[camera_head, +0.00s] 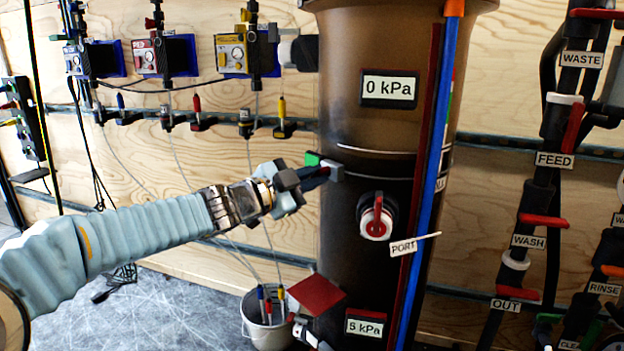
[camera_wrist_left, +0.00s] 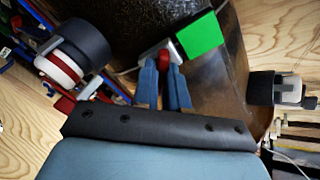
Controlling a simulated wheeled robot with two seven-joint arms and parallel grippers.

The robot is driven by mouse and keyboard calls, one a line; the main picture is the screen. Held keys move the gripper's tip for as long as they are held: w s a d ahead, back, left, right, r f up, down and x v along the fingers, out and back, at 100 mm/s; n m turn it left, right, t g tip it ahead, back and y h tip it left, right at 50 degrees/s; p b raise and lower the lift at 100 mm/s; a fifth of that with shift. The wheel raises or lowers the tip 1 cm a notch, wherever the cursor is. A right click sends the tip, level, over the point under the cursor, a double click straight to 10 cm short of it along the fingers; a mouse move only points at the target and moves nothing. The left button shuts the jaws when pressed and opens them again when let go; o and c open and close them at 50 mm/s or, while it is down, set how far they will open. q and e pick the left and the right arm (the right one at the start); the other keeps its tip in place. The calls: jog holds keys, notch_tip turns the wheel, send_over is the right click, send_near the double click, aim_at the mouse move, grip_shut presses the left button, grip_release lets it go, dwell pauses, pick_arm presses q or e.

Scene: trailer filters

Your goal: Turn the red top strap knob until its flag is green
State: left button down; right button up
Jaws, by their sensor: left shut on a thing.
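My left gripper (camera_head: 328,172) reaches in from the left to the upper part of the dark brown cylinder (camera_head: 400,40). In the left wrist view its blue fingers (camera_wrist_left: 170,72) are shut on the small red top strap knob (camera_wrist_left: 177,50). Only a bit of the knob shows between the fingertips. A bright green flag (camera_wrist_left: 202,36) stands beside the knob in that view. The green flag also shows in the head view (camera_head: 312,158), partly behind the gripper. My right gripper is not in view.
A red-handled round valve (camera_head: 377,216) with a PORT tag (camera_head: 404,248) sticks out of the cylinder, right of and below my gripper. A red flag (camera_head: 317,294) is lower on the cylinder. A bucket (camera_head: 262,325) stands on the floor. Labelled pipes (camera_head: 540,190) line the right.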

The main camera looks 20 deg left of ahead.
pick_arm(q)
jog(key=shift+m+b, duration=0.3)
jog(key=shift+m, duration=1.2)
jog(key=c, duration=1.2)
grip_release()
jog(key=shift+o, duration=0.2)
jog(key=p+v, duration=0.1)
jog(key=v, duration=1.2)
jog(key=shift+s+a, duration=0.2)
jog(key=shift+s, duration=0.15)
